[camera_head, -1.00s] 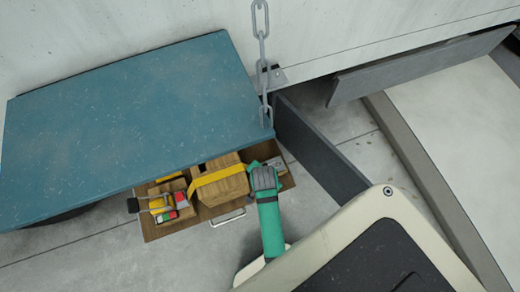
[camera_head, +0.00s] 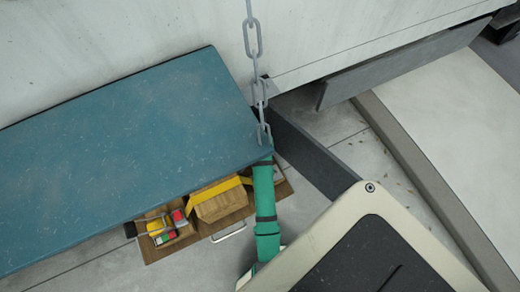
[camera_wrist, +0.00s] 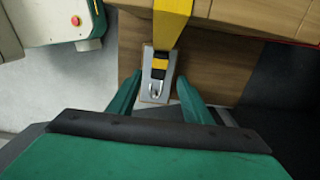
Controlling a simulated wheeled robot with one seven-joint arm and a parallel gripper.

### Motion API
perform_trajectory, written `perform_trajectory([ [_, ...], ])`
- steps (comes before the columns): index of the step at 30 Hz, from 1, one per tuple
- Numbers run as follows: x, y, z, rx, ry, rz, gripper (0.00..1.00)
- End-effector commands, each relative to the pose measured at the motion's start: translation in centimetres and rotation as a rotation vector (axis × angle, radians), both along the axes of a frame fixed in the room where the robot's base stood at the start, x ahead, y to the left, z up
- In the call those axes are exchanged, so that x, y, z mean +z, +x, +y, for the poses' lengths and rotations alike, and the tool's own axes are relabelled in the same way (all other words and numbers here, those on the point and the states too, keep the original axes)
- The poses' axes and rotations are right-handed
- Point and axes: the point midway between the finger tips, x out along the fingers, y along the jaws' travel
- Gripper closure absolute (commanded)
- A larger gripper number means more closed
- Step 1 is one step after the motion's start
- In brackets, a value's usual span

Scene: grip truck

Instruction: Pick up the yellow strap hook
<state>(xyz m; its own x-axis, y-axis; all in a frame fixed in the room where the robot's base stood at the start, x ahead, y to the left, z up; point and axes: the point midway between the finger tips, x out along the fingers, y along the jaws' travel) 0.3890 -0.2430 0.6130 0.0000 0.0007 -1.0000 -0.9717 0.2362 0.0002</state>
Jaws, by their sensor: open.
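A yellow strap (camera_head: 222,188) lies across a wooden block in the open drawer, and it also shows at the top of the wrist view (camera_wrist: 172,20). Its hook (camera_wrist: 155,88), a metal end below a black and yellow section, lies on a small grey plate (camera_wrist: 148,62). In the wrist view my gripper (camera_wrist: 160,77) is open, with one green finger on each side of the hook and visible gaps to both. I cannot tell the height between them. In the head view my green arm covers the hook, and my fingertips are hidden.
The wooden drawer (camera_head: 155,254) juts out below the blue top (camera_head: 120,130), whose edge overhangs it. A wooden block (camera_head: 222,206) and several small coloured items fill its left part. A grey chain (camera_head: 256,45) hangs by the blue top's corner, near my arm.

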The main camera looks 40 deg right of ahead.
Motion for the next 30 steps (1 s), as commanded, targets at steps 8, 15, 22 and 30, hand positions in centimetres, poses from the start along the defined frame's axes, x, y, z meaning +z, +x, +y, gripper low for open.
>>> perform_trajectory([
  [8,-3.2,-0.3,0.2,0.001,0.002,0.003,0.55],
  [15,-5.2,-0.1,0.2,0.003,0.0,0.0,0.55],
  [22,-5.3,-0.1,0.2,0.003,-0.001,0.0,0.57],
  [30,-5.2,-0.1,0.2,0.003,-0.001,-0.001,1.0],
])
